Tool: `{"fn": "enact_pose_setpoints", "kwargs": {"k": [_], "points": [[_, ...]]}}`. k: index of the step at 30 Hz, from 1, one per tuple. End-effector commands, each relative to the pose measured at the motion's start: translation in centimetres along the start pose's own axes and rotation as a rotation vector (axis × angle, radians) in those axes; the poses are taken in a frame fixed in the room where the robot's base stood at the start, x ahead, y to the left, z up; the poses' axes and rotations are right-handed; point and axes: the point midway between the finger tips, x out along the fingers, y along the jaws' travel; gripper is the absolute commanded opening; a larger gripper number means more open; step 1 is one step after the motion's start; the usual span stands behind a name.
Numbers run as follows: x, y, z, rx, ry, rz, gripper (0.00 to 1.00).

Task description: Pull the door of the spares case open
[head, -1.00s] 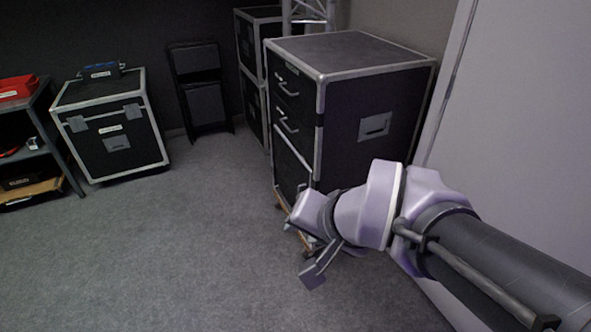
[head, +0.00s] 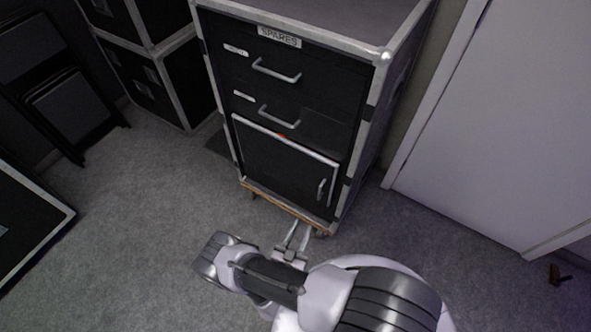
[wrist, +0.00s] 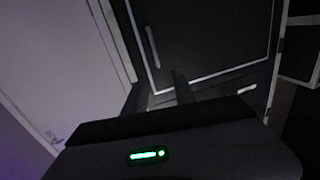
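The spares case (head: 293,85) is a black case with metal edges and a "SPARES" label, and it stands ahead of me. Its door (head: 275,165) is the lower front panel with a pale rim, and looks shut. The upright door handle (head: 321,190) is near the door's right edge. It also shows in the wrist view (wrist: 153,47), beyond my fingers and apart from them. My gripper (head: 299,229) is low in front of the case, below the handle. Its two fingers are apart with nothing between them, as the wrist view (wrist: 158,92) also shows.
Two drawers with handles (head: 277,70) (head: 280,117) sit above the door. A wooden base (head: 282,205) is under the case. A pale wall panel (head: 500,110) stands at right. Carpet (head: 150,200) is clear at front left.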

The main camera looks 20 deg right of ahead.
Motion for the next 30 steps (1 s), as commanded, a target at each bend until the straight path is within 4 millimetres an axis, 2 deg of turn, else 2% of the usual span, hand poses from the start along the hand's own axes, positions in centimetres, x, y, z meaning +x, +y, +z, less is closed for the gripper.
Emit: {"fn": "enact_pose_setpoints", "kwargs": {"k": [2, 5, 15, 19, 24, 30], "points": [[0.0, 0.9, 0.1, -0.025, 0.021, -0.009, 0.32], [1.4, 1.1, 0.1, -0.030, 0.025, -0.004, 0.32], [11.5, 1.1, -0.2, -0.026, 0.024, -0.002, 0.32], [14.5, 1.0, 0.2, -0.028, 0.024, -0.005, 0.32], [16.7, 0.9, 0.0, -0.029, 0.023, -0.008, 0.32], [17.2, 0.8, -0.2, -0.029, 0.022, -0.010, 0.32]]}}
